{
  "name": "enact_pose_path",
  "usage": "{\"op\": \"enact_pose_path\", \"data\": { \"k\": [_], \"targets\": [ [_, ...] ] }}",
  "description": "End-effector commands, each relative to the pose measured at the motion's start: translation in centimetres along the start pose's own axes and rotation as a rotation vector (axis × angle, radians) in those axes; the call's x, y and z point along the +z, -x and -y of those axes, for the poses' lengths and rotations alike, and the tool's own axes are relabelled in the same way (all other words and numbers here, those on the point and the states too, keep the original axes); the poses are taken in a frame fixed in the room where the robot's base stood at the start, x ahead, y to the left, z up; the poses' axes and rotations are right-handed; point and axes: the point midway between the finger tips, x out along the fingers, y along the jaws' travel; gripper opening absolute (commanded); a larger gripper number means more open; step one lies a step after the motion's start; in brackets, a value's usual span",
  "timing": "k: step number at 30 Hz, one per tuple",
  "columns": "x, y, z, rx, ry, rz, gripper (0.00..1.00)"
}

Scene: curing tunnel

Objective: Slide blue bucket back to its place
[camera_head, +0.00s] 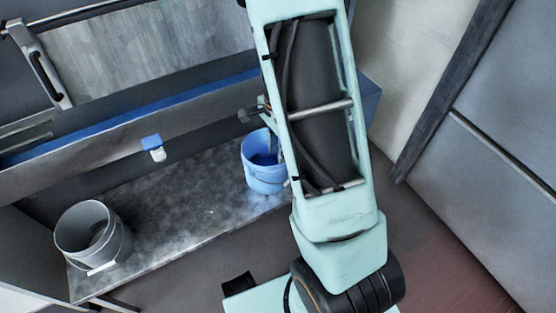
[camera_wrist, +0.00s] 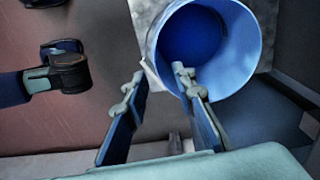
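The blue bucket (camera_head: 262,178) stands upright at the right end of a grey metal shelf (camera_head: 175,215) in the head view. My arm hides its right side. In the wrist view the bucket (camera_wrist: 235,75) shows from above, its dark blue inside facing the camera. My gripper (camera_wrist: 158,74) is open at its near rim. The right finger overlaps the bucket's opening, and the left finger is outside beside the wall. The rim lies between the fingertips, with a gap still showing. My gripper is mostly hidden behind my arm in the head view.
A grey bucket (camera_head: 92,236) stands at the shelf's left end. A small blue-and-white piece (camera_head: 153,147) is on the trough front above the shelf. Clear shelf lies between the buckets. A pale wall (camera_head: 400,60) and a grey panel (camera_head: 500,100) are at right.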

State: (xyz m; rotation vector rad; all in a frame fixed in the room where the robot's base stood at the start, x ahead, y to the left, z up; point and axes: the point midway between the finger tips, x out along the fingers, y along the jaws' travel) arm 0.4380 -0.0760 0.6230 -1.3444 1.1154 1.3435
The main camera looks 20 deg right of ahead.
Motion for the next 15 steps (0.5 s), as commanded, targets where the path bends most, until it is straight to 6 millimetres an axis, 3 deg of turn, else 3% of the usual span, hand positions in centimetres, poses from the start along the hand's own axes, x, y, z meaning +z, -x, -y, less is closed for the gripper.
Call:
{"op": "enact_pose_path", "data": {
  "k": [6,15],
  "targets": [
    [0.0,2.8,0.1,-0.002,0.001,-0.001,0.25],
    [0.0,3.4,0.0,0.000,0.001,0.000,0.25]
  ]
}}
